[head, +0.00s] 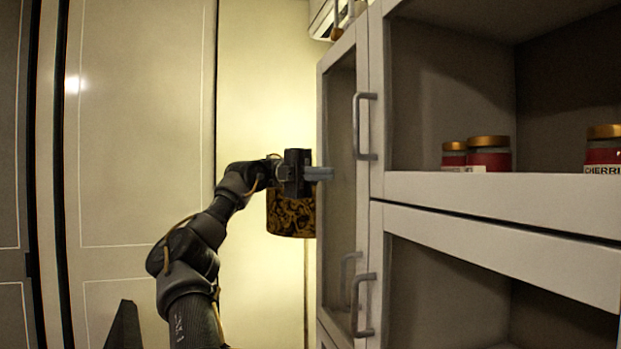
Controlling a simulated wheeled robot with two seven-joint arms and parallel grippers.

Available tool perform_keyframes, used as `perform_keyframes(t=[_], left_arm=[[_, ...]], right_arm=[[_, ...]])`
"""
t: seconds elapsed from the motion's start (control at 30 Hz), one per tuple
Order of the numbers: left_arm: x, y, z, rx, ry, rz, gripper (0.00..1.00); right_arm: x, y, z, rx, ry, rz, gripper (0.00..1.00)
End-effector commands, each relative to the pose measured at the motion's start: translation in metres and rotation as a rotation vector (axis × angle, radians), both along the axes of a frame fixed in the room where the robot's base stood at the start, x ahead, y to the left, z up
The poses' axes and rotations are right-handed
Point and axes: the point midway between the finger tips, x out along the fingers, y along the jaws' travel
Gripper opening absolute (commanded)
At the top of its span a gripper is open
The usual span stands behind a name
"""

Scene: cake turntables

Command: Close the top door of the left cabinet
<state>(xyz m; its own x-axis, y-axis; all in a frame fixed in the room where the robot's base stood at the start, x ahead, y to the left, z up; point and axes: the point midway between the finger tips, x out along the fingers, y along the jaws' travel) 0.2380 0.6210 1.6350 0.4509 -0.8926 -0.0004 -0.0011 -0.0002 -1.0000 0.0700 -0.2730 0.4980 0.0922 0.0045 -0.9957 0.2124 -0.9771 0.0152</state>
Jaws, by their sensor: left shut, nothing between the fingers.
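A pale-framed glass cabinet door (345,185) shows at a steep angle right of the middle, beside the shelves. A grey bar handle (361,126) sits near its right edge, and a second handle (360,305) shows lower down. I cannot tell how far the door stands open. My left gripper (328,174) is shut and empty. Its fingertips overlap the left edge of the door in the picture, at mid-height; I cannot tell whether they touch. My right gripper is not in view.
An upper shelf (430,184) on the right holds red jars (489,154) with gold lids. A lower compartment (450,300) is open below it. A dark patterned object (291,222) shows behind my gripper. Pale panels (140,130) fill the left background.

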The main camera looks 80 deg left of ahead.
Motion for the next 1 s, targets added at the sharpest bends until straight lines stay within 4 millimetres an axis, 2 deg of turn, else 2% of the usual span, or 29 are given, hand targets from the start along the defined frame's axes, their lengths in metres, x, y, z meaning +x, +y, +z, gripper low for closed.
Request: perform_keyframes(t=[0.1,0.33,1.0], left_arm=[[-0.008,0.02,-0.001,-0.003,0.002,0.003,0.0],[-0.02,0.042,0.0,-0.002,0.0,0.001,0.0],[-0.023,0.046,0.0,-0.001,0.0,-0.001,0.0]], right_arm=[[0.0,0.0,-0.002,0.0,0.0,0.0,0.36],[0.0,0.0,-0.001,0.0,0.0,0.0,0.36],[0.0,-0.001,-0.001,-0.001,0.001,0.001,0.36]])
